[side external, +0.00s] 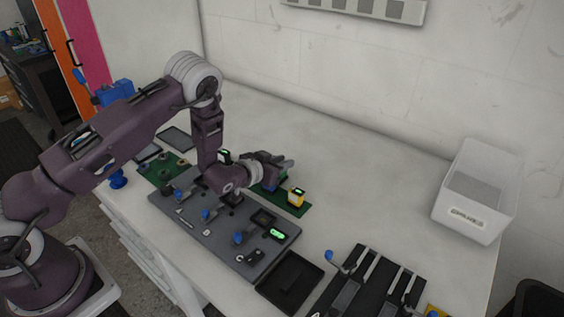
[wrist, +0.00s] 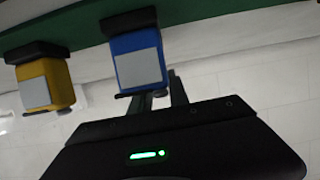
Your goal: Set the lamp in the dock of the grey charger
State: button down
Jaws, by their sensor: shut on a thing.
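A blue lamp (wrist: 137,60) with a pale grey face sits at the green board (wrist: 60,45) in the wrist view. My gripper (wrist: 160,92) is shut on it. In the side view my gripper (side external: 272,182) reaches down over the green board (side external: 292,209) and hides much of the blue lamp. A yellow lamp (wrist: 45,85) stands beside the blue one; it also shows in the side view (side external: 296,198). The long grey board (side external: 225,232), seemingly the grey charger, lies in front of my gripper with several blue levers and a green-lit display (side external: 277,234). I cannot tell which spot is its dock.
An empty black tray (side external: 290,281) lies right of the grey board. A black rack (side external: 375,285) stands at the front right, and a white bin (side external: 478,195) at the far right. Another green board (side external: 160,172) with round parts is at the left. The table's back right is clear.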

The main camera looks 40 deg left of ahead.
jog(key=c, duration=1.3)
grip_release()
jog(key=shift+f, duration=0.1)
jog(key=shift+o, duration=0.2)
jog(key=v, duration=1.2)
jog(key=s+r+n+g, duration=0.1)
jog(key=s+r+g, duration=0.25)
jog(key=r, duration=1.25)
jog(key=s+d+r+g, duration=0.1)
jog(key=s+r, duration=0.4)
jog(key=s, duration=0.6)
jog(key=shift+s+d+r+g, duration=0.3)
jog(key=shift+s+r+g, duration=0.1)
jog(key=shift+g, duration=0.05)
jog(key=shift+o, duration=1)
jog(key=s+d+r+m+g, duration=0.1)
jog(key=s+g, duration=0.1)
jog(key=s, duration=1.4)
jog(key=shift+d+r+g, duration=0.2)
jog(key=shift+d+g, duration=0.1)
